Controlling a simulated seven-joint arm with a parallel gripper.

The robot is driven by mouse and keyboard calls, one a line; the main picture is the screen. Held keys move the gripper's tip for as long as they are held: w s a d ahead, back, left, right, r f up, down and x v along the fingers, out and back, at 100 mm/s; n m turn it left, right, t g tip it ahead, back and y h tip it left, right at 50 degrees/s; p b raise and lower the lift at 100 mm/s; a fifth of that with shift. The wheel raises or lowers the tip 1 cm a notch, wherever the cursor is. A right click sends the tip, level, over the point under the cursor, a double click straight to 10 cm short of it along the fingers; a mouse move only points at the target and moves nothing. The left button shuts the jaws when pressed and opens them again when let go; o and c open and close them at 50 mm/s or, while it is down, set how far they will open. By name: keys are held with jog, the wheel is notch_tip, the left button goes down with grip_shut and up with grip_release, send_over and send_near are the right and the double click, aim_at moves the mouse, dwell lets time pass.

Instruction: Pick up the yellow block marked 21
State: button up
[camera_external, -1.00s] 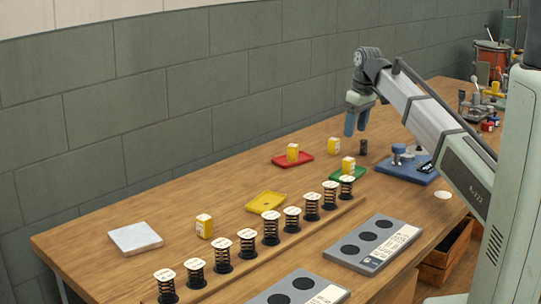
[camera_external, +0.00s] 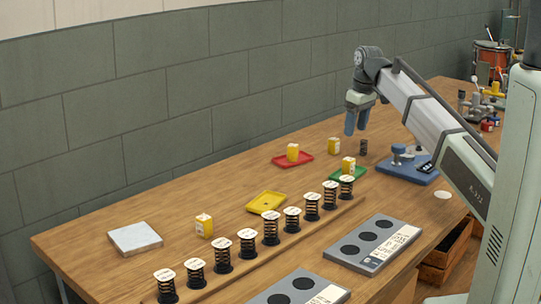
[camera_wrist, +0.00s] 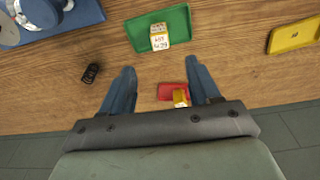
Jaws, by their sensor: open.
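Several yellow blocks with white labels are in view, and I cannot make out which is marked 21. One block (camera_external: 348,164) is on the green tray (camera_wrist: 179,20); its label shows in the wrist view (camera_wrist: 160,38), but its number is unclear. Another block (camera_external: 292,152) sits on the red tray (camera_external: 306,161). A third block (camera_external: 334,145) stands on bare wood behind the green tray. A further block (camera_external: 204,225) stands at the left, near the springs. My gripper (camera_external: 356,122) is open and empty above the back of the table; its fingers also show in the wrist view (camera_wrist: 162,80).
A row of black springs with white caps (camera_external: 270,229) runs along the front. A lone dark spring (camera_external: 363,147) stands near the blue fixture (camera_external: 408,170).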

jog(key=n+g+h, duration=0.1)
jog(key=n, duration=1.7)
send_over(337, 138)
jog(key=f, duration=1.3)
jog(key=shift+s+f, duration=0.2)
jog(key=shift+f, duration=0.2)
jog(key=c, duration=1)
